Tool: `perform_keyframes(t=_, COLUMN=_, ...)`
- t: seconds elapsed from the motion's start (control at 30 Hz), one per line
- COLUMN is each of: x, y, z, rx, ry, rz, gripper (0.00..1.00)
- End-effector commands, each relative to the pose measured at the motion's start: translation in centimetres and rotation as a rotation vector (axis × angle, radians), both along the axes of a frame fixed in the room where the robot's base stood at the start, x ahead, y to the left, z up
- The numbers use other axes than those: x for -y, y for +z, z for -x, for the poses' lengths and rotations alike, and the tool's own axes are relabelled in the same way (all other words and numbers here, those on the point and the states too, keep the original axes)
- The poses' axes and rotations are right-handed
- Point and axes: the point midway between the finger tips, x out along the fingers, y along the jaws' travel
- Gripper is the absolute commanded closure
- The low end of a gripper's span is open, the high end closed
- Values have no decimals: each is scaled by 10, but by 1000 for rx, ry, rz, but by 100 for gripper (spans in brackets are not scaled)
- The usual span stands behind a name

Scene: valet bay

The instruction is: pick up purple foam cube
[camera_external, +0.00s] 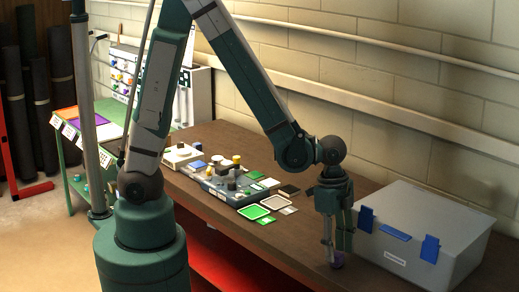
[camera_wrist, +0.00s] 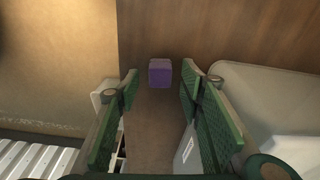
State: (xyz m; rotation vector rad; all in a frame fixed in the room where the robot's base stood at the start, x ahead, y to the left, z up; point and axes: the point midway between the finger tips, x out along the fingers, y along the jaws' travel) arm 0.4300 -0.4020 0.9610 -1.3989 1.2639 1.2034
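The purple foam cube (camera_wrist: 160,72) sits on the brown wooden table in the wrist view, ahead of and between my open fingers. In the external view the purple cube (camera_external: 337,261) shows as a small patch at the table's front part, just below my fingertips and partly hidden by them. My gripper (camera_external: 335,250) points down over it beside the grey box. In the wrist view my gripper (camera_wrist: 158,85) has its green finger pads spread apart with nothing between them.
A grey lidded box (camera_external: 428,225) with blue latches stands close to the right of my gripper. A tray of small parts (camera_external: 228,185) and green-and-white cards lie farther left on the table (camera_external: 290,235). The wall runs behind. The table's front edge is near the cube.

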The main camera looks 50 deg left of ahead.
Motion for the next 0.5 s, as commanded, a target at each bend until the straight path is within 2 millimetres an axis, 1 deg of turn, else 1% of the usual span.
perform_keyframes(t=0.1, x=1, y=-11, z=-1, rx=0, ry=0, rz=0, gripper=62)
perform_keyframes(t=0.2, x=2, y=-18, z=-1, rx=0, ry=0, rz=0, gripper=62)
perform_keyframes(t=0.33, x=3, y=-24, z=-1, rx=0, ry=0, rz=0, gripper=62)
perform_keyframes(t=0.5, x=3, y=-26, z=-1, rx=0, ry=0, rz=0, gripper=62)
